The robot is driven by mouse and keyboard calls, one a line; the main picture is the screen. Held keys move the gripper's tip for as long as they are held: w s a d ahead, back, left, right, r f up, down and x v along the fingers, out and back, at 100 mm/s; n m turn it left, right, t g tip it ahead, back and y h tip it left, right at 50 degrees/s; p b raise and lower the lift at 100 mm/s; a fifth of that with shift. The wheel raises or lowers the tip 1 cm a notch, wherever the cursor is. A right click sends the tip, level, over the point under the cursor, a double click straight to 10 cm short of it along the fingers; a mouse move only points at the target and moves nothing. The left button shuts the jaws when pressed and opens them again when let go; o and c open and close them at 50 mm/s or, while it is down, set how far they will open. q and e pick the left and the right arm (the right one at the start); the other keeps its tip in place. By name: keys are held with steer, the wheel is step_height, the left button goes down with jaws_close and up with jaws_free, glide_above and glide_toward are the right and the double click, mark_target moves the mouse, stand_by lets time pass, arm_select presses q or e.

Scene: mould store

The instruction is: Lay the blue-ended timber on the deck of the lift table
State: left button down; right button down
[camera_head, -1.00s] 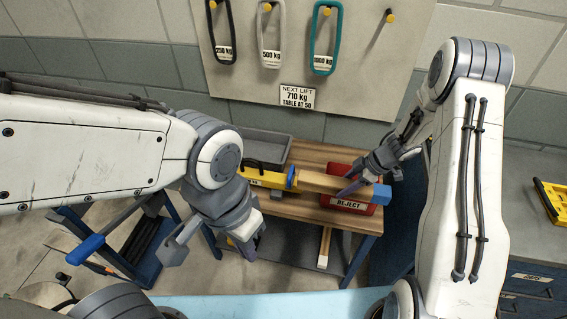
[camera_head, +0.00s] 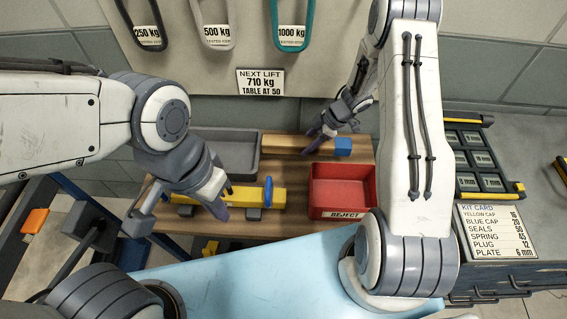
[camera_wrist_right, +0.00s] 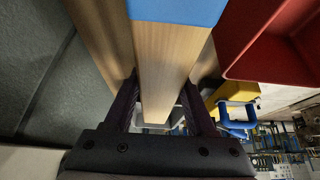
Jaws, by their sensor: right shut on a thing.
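The timber (camera_head: 290,144) is a pale wooden bar with a blue end (camera_head: 343,147) at its right. My right gripper (camera_head: 319,143) is shut around it near the blue end. It lies across the view behind the red bin. In the right wrist view the timber (camera_wrist_right: 165,65) runs between both fingers, blue end at the top. I cannot tell whether it touches the bench below. My left gripper (camera_head: 218,197) is beside a yellow body with a blue handle (camera_head: 250,196); its finger gap is unclear. I cannot tell which surface is the lift table's deck.
The red REJECT bin (camera_head: 342,190) stands on the wooden bench (camera_head: 292,180), in front of the timber. A grey tray (camera_head: 228,158) is at the back left. Hanging slings and a NEXT LIFT sign (camera_head: 260,82) are on the wall board. A kit card (camera_head: 494,231) lies at the right.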

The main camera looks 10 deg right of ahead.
mark_target(300, 163)
step_height(300, 163, down, 4)
steer(key=shift+w+r, duration=0.1)
steer(key=shift+r, duration=0.1)
steer(key=shift+f, duration=1.8)
steer(key=shift+f, duration=0.15)
steer(key=shift+c, duration=1.1)
jaws_free()
